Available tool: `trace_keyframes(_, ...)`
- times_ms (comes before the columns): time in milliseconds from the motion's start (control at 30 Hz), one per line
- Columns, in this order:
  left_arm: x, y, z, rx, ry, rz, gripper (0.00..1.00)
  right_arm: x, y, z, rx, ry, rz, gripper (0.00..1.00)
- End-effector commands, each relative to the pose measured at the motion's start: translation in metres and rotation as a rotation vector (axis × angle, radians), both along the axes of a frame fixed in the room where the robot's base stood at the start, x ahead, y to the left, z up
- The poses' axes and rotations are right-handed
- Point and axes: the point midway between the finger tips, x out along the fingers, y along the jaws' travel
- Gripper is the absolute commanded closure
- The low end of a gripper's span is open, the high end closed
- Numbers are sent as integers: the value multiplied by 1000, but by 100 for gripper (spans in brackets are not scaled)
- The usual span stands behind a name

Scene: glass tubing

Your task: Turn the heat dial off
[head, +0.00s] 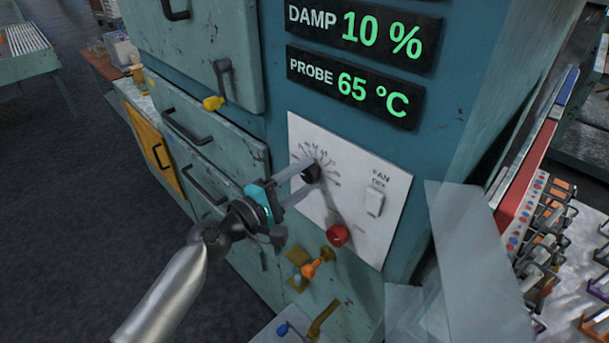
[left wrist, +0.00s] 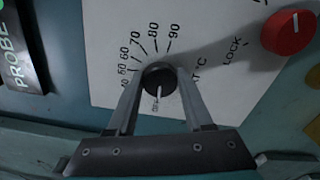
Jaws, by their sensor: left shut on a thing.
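The heat dial (head: 312,173) is a black knob on a white panel (head: 385,225) on the blue-green cabinet. In the left wrist view the dial (left wrist: 159,76) sits amid a scale of numbers up to 90, and its white pointer line points down at the OFF mark. My left gripper (head: 303,178) is shut on the dial, one finger on each side; its fingers also show in the left wrist view (left wrist: 160,93). My right gripper is not in view.
A red lock knob (head: 338,235) and a white fan switch (head: 375,201) share the panel. Above, a display (head: 352,88) reads PROBE 65 °C. Below is an orange-handled valve (head: 312,267). A translucent sheet (head: 475,265) stands at the right. Open floor lies left.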

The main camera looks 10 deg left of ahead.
Motion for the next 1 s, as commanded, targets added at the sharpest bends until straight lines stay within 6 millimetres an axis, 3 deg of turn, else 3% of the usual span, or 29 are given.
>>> trace_keyframes(333,0,0,0,-8,4,1,100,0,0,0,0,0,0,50)
trace_keyframes(367,0,0,0,-8,4,1,46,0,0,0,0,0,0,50)
trace_keyframes(600,0,0,0,-6,3,0,19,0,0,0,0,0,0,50)
trace_keyframes(1000,-7,5,-2,-2,3,1,19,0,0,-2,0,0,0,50)
